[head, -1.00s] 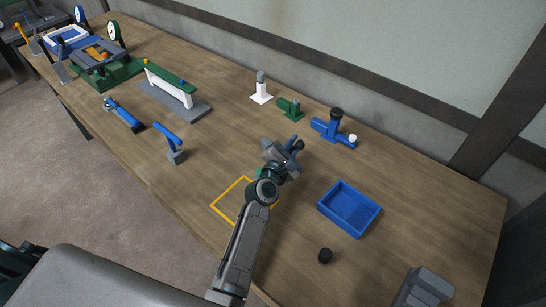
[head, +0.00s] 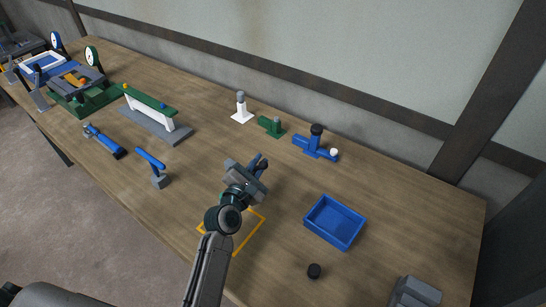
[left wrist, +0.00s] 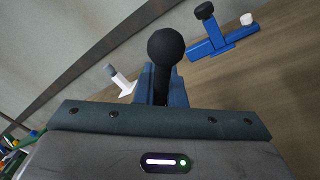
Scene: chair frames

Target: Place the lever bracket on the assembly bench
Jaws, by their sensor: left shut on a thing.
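My left gripper (head: 249,176) is shut on a small blue part with a black ball knob, which I take for the lever bracket (head: 261,161). In the left wrist view the lever bracket (left wrist: 178,90) shows its blue sides and the knob, which points away from the camera; its lower part is hidden by the gripper body. The gripper is over the assembly bench (head: 390,205), beyond an orange square outline (head: 258,228) on the wood. My arm hides part of the outline. I cannot tell the exact height above the bench. My right gripper is not in view.
A blue fixture (head: 315,144), green part (head: 271,126) and white post (head: 241,107) stand behind. A blue-handled piece (head: 151,160) is left.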

